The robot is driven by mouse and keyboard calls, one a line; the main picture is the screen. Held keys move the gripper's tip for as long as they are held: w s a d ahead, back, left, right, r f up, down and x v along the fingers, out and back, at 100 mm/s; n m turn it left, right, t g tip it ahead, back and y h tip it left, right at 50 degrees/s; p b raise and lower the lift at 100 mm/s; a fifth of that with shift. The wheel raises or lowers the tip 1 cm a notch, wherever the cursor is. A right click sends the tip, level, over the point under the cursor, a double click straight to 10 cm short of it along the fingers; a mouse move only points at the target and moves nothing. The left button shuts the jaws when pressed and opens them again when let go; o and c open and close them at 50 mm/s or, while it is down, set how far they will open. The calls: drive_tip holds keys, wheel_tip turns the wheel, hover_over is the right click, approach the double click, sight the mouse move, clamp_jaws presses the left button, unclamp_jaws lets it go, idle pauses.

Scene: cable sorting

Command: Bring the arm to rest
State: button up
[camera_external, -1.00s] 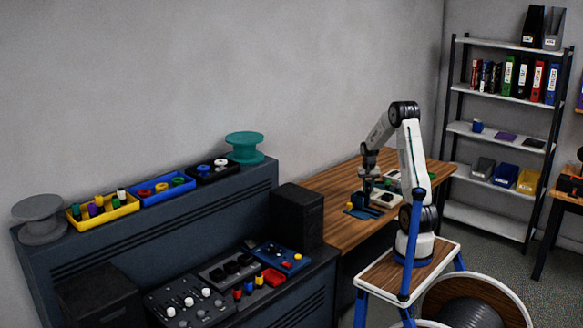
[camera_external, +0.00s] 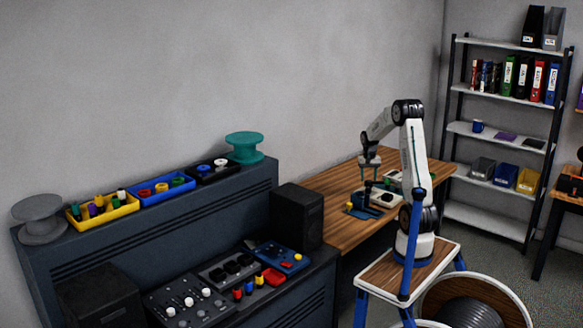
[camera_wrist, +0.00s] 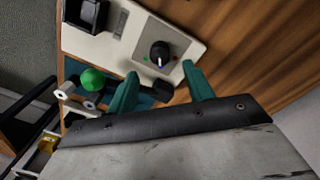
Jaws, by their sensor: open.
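My arm stands on a small wood-topped stand, bent over the wooden desk (camera_external: 330,190). My gripper (camera_external: 369,178) points down above the equipment on the desk. A pale panel with a black knob (camera_wrist: 160,54) lies beyond the fingertips. A small dark piece (camera_wrist: 160,92) shows between the fingers, lower down; I cannot tell its exact form.
A blue device (camera_external: 362,211) and a pale panel (camera_external: 386,198) sit on the desk below my gripper. A green ball-shaped knob (camera_wrist: 93,79) is left of the fingers. A black speaker-like box (camera_external: 297,216) stands left of the desk. A shelf (camera_external: 490,127) stands behind right.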

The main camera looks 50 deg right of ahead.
drive_tip(key=shift+r, duration=1)
